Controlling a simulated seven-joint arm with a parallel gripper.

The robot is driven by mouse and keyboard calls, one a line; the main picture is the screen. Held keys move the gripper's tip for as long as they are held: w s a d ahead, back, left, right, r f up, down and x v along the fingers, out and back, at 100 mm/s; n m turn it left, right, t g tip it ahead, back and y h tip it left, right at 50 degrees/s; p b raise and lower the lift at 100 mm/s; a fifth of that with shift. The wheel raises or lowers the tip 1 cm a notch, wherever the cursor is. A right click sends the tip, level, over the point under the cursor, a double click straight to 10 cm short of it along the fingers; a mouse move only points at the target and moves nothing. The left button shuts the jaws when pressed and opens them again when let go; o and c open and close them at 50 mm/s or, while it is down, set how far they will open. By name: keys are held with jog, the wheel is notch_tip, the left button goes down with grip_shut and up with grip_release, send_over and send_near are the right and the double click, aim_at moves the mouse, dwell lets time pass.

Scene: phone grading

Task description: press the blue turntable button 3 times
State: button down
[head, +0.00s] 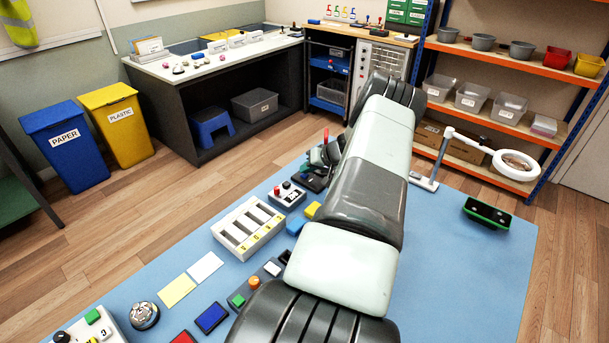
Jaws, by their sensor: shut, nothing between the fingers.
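I cannot make out for sure which thing is the blue turntable button. A flat blue square in a dark frame (211,318) lies on the blue mat at the lower left. A small blue block (296,226) lies farther back beside my arm. My arm crosses the middle of the view and hides part of the mat.
A white slotted tray (248,228), a box with green and orange buttons (240,297) and a box with a red knob (287,194) stand left of my arm. A ring-lamp magnifier (515,164) stands at the right. The mat's right front (455,285) is clear.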

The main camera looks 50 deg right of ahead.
aim_at(307, 175)
jog(key=shift+r, duration=3.1)
dwell(0.6)
notch_tip(307, 175, up, 4)
jog(key=shift+f, duration=0.1)
dwell(0.4)
jog(key=shift+f, duration=4.45)
jog(key=shift+f, duration=0.1)
